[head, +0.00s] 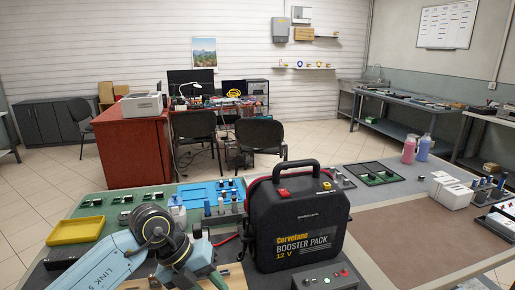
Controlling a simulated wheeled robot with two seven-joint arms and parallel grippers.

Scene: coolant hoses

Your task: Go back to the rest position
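My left arm comes in from the lower left, with a light blue link and a dark round joint, in front of the workbench (385,222). Past that joint it runs down and out at the bottom edge, so my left gripper is not in view. My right arm and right gripper are not in view either. No coolant hose can be made out clearly.
A black booster pack (298,222) stands upright just right of my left arm. A yellow tray (77,230), a blue tray (197,192), pink (408,150) and blue (424,147) bottles and a white box (451,193) are around it. The brown mat (385,240) at right looks mostly clear.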

